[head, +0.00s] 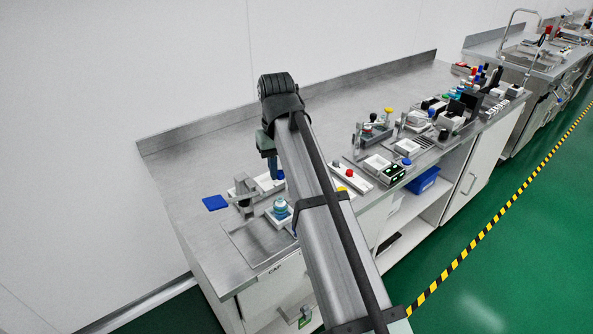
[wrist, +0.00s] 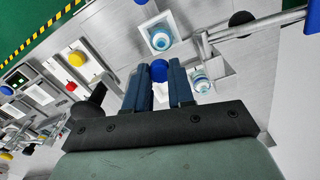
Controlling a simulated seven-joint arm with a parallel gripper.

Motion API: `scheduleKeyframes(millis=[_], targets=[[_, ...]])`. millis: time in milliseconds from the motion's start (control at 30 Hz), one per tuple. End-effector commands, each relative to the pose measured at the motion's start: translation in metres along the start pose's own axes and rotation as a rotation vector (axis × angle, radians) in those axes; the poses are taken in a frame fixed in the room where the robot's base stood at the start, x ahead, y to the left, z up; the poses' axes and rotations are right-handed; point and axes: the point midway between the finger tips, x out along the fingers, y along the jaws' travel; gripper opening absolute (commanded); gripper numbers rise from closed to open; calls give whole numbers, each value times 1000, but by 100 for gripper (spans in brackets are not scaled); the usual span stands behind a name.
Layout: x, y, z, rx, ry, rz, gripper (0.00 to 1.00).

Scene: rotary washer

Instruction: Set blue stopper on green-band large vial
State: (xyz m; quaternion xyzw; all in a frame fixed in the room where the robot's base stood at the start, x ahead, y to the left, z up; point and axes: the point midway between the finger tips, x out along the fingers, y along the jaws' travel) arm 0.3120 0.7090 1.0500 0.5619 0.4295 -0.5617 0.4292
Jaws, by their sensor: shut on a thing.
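My gripper (wrist: 159,74) is shut on the blue stopper (wrist: 159,69), which sits between the fingertips in the wrist view. A large vial with a blue-teal look (wrist: 160,38) stands in a white square holder, just beyond the stopper; in the head view the vial (head: 281,207) stands at the front left of the bench. A second vial with a blue band (wrist: 200,80) is beside the right finger in the wrist view. I cannot tell for sure which band is green. In the head view my gripper (head: 272,163) hangs above the bench, behind the vial, and the stopper is not clear.
A grey clamp-like stand (head: 243,192) with a blue paddle (head: 214,202) is left of the vial. A white tray with red and yellow knobs (head: 350,178) lies to the right. More equipment fills the bench further right. The bench's back left is clear.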

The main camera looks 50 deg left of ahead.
Motion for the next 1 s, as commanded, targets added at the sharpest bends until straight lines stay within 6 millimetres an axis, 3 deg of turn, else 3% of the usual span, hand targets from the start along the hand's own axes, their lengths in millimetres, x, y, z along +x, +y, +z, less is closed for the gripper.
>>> scheduleKeyframes(millis=[367,1000], targets=[[10,-2,0,-5,0,0,0],[50,-2,0,-4,-1,0,0]])
